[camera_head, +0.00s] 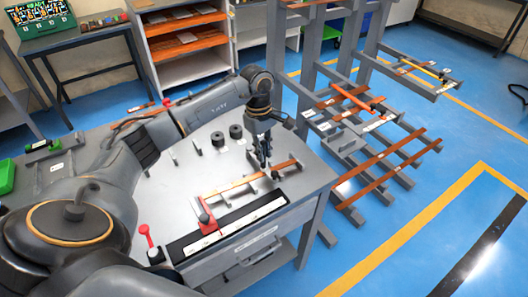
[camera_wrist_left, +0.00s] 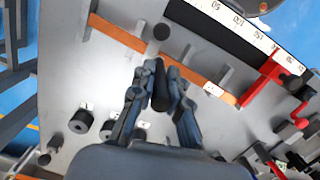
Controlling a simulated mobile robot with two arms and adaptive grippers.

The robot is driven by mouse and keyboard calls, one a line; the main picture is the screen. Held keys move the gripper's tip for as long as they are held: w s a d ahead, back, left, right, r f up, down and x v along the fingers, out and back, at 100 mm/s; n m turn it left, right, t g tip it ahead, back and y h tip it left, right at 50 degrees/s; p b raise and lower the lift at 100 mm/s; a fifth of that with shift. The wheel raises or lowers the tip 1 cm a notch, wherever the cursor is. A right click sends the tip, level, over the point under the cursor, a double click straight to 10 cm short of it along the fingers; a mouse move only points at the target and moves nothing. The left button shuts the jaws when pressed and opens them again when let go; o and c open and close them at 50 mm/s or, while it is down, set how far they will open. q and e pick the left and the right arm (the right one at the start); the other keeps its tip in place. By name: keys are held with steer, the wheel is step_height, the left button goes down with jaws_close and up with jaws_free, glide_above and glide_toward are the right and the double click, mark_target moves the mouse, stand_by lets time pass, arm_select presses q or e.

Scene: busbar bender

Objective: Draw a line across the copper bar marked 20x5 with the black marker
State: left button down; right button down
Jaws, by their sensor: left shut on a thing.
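A copper bar (camera_head: 232,186) lies on the grey bench of the bending station, along a black strip with a white scale. It also crosses the left wrist view (camera_wrist_left: 118,36). A small white label (camera_wrist_left: 213,89) sits on it, too small to read. My left gripper (camera_head: 264,160) is above the bench, close beside the bar. In the left wrist view it is shut on the black marker (camera_wrist_left: 160,84), whose far end points towards the bar. I cannot tell whether the tip touches the bar. My right gripper is in neither view.
A red-handled stop (camera_head: 207,220) stands at the bar's near end. Black cylinders (camera_head: 236,131) stand behind the bar. A grey rack (camera_head: 384,168) with more copper bars is to the right. Shelves (camera_head: 180,38) stand at the back. Blue floor is free at right.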

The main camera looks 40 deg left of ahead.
arm_select(q)
steer(key=shift+w+a+b, duration=0.3)
steer(key=shift+a+b, duration=0.35)
steer(key=shift+b, duration=0.4)
stand_by(1.1)
steer(key=shift+r, duration=0.1)
step_height(320, 180, up, 7)
steer(key=p, duration=0.4)
stand_by(0.9)
